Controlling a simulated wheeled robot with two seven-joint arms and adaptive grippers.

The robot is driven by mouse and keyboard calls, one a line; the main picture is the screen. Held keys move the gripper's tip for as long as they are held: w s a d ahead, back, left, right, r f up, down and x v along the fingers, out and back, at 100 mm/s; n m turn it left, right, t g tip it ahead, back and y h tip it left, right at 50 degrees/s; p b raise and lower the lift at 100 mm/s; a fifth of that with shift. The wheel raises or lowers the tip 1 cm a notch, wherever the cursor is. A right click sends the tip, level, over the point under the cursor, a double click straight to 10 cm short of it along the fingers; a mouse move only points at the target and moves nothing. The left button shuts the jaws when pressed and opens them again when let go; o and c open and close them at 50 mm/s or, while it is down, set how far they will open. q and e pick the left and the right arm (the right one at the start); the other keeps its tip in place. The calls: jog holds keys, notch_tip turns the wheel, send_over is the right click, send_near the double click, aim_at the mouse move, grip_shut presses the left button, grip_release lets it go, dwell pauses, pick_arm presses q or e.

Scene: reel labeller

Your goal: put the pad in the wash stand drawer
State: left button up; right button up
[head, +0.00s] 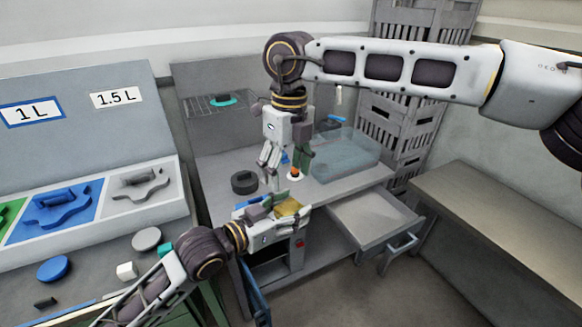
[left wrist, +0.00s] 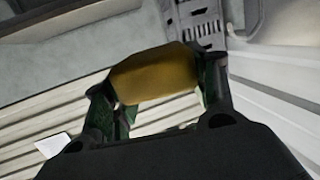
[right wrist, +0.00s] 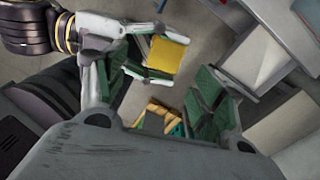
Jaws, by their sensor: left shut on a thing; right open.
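The yellow pad (head: 289,207) is held between the fingers of my left gripper (head: 291,214), in front of the wash stand (head: 217,163). The pad spans the fingers in the left wrist view (left wrist: 155,75) and also shows in the right wrist view (right wrist: 166,54). The wash stand drawer (head: 372,214) is pulled out to the right of the pad, and its visible inside looks empty. My right gripper (head: 284,168) is open and empty, pointing down above the pad and the stand's front edge.
A clear basin (head: 345,157) and a dark round object (head: 244,182) stand on the wash stand top. A bare bench (head: 500,215) lies to the right. A labelled sorting tray (head: 90,205) is at left. Stacked grey crates (head: 398,115) stand behind.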

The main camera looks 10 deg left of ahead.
aim_at(291, 208)
jog(key=shift+w+d+r, duration=0.1)
jog(key=shift+d+r, duration=0.05)
jog(key=shift+d, duration=0.35)
jog(key=shift+f, duration=6)
jog(key=c, duration=0.7)
pick_arm(q)
jog(key=o, duration=1)
pick_arm(e)
jog(key=shift+c, duration=0.4)
